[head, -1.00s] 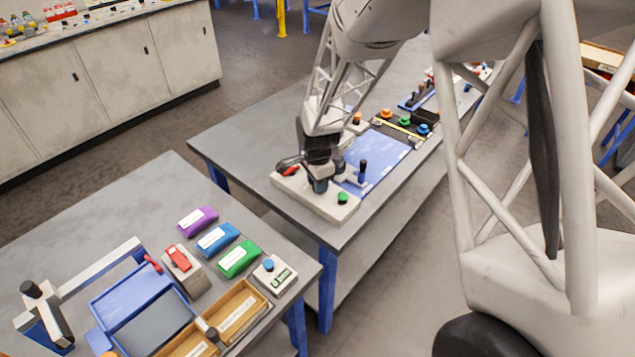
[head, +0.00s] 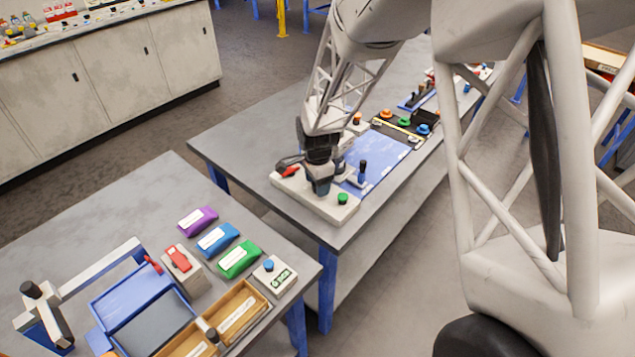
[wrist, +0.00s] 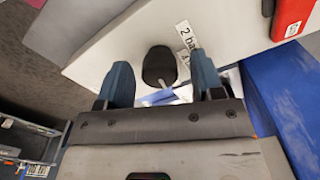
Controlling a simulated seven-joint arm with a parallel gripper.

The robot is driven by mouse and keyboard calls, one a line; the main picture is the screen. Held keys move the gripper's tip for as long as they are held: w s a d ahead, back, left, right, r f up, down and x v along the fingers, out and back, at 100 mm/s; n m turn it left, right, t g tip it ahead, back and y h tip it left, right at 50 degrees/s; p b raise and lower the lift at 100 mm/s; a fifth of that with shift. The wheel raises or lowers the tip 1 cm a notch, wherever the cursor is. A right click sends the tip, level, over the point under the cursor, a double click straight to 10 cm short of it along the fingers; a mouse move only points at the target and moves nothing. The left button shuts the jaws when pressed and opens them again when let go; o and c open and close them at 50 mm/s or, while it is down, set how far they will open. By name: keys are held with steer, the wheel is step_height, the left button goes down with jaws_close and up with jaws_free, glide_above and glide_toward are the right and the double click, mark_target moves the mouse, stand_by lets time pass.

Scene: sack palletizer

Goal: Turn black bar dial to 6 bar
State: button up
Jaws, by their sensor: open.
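The black bar dial (wrist: 159,67) is a dark rounded knob with a pale pointer, on a pale panel (wrist: 120,45) in the wrist view. A white label (wrist: 187,38) reading "2 ba…" is beside it, partly hidden by a finger; other scale labels cannot be read. My gripper (wrist: 158,62) is open, with one blue finger on each side of the dial and visible gaps to it. In the head view my gripper (head: 320,186) is low over the panel (head: 325,208), and the dial is hidden behind it.
A red handle (head: 288,171) is left of my gripper, and a green button (head: 342,198) is to its right on the panel. A blue board (head: 378,155) and a black-topped post (head: 362,170) are close by. The table's left part (head: 245,140) is clear.

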steer(key=shift+r, duration=3.9)
steer(key=shift+s+d+r, duration=0.15)
steer(key=shift+r, duration=0.15)
steer(key=s+d+r+n+t, duration=0.1)
steer(key=s+d+r+n, duration=0.4)
steer(key=s+r, duration=0.55)
steer(key=s+d+r+n+t, duration=0.1)
steer(key=s+d+r+n, duration=0.5)
steer(key=s, duration=0.7)
steer(key=s+d+r+n, duration=0.1)
steer(key=s+r+n, duration=0.1)
steer(key=s, duration=0.8)
steer(key=shift+d+t, duration=0.3)
